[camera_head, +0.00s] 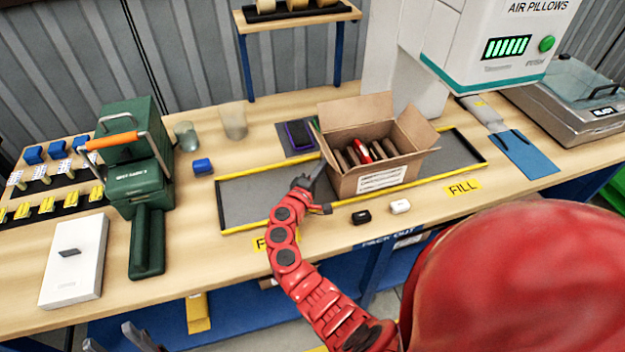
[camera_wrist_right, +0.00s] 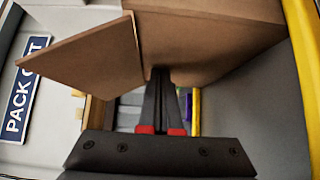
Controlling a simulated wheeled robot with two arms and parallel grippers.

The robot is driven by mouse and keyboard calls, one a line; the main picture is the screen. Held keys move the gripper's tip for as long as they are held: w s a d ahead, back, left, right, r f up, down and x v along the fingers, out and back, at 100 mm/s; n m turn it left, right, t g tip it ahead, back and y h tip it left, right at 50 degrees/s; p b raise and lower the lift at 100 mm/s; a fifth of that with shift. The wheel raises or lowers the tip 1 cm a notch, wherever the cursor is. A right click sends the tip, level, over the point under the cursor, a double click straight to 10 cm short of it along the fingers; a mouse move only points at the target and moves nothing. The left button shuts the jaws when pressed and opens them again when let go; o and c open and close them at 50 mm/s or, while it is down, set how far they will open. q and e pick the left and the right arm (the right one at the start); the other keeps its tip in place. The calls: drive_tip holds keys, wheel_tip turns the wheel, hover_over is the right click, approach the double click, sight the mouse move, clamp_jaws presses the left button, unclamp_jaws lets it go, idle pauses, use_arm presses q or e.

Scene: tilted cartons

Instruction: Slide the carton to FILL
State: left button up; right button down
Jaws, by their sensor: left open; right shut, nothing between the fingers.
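The open brown carton (camera_head: 360,185) stands on the grey lane (camera_head: 262,190) with yellow edging, right of its middle in the head view. Its flaps are spread, and brown items and a red one lie inside. The FILL label (camera_head: 462,187) is on the table's front strip, right of the carton. My right gripper (camera_head: 314,172) is at the carton's left side. In the right wrist view its fingers (camera_wrist_right: 160,75) are together and empty, close against the carton (camera_wrist_right: 210,35); contact is unclear. My left gripper (camera_head: 118,343) is open at the bottom left, partly cut off.
A second label (camera_head: 262,242) is partly hidden by my right arm. A black case (camera_head: 361,217) and a white case (camera_head: 400,206) lie before the lane. A green press (camera_head: 135,170) and white box (camera_head: 75,260) stand left. A blue sheet (camera_head: 524,154) lies right.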

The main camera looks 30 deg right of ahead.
sight(406, 145)
drive_tip(key=s+d+b, duration=0.1)
drive_tip(key=s+d, duration=0.1)
drive_tip(key=d, duration=0.6)
drive_tip(key=s+d+b, duration=0.1)
drive_tip(key=d+b, duration=0.1)
drive_tip(key=d, duration=0.7)
drive_tip(key=s+d+b, duration=0.2)
drive_tip(key=d, duration=0.6)
drive_tip(key=shift+s+d+f, duration=0.15)
drive_tip(key=shift+s+d, duration=0.05)
drive_tip(key=shift+s, duration=0.1)
drive_tip(key=shift+s+d, duration=0.15)
drive_tip(key=shift+d, duration=0.35)
